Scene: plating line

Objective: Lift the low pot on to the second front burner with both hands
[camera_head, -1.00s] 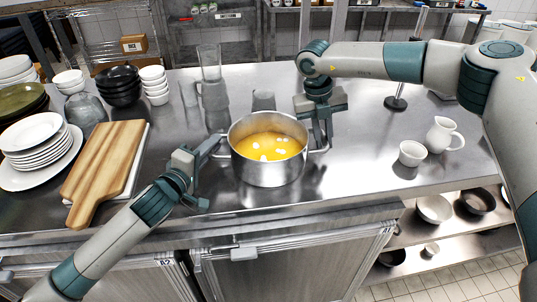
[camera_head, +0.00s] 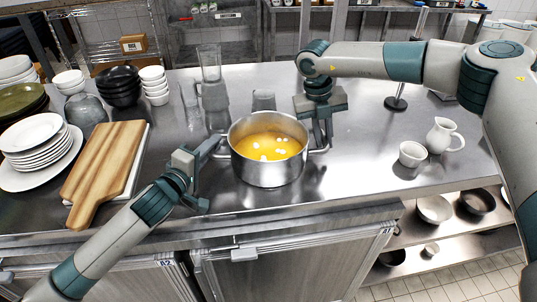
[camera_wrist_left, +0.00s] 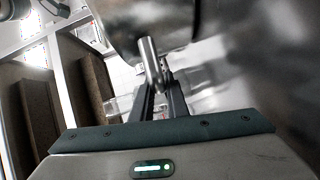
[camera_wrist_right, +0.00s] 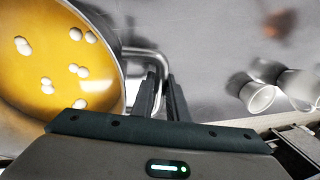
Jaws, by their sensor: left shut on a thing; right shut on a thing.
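The low pot (camera_head: 270,173) is a steel pot holding yellow liquid with several white pieces. It stands upright at the middle of the steel counter; I cannot tell whether its base touches the top. My left gripper (camera_head: 217,147) is shut on the handle at the pot's left side; that handle (camera_wrist_left: 150,60) also shows in the left wrist view. My right gripper (camera_head: 322,143) is shut on the handle at the pot's right side; that handle (camera_wrist_right: 148,54) curves between the fingers in the right wrist view. I cannot make out any burner in these views.
A wooden board (camera_head: 105,168) and stacked plates (camera_head: 37,140) lie at the left. Bowls (camera_head: 119,87) and a glass pitcher (camera_head: 211,90) stand behind. A white cup (camera_head: 412,154) and jug (camera_head: 442,136) stand at the right. Bare counter (camera_head: 360,160) lies between pot and cup.

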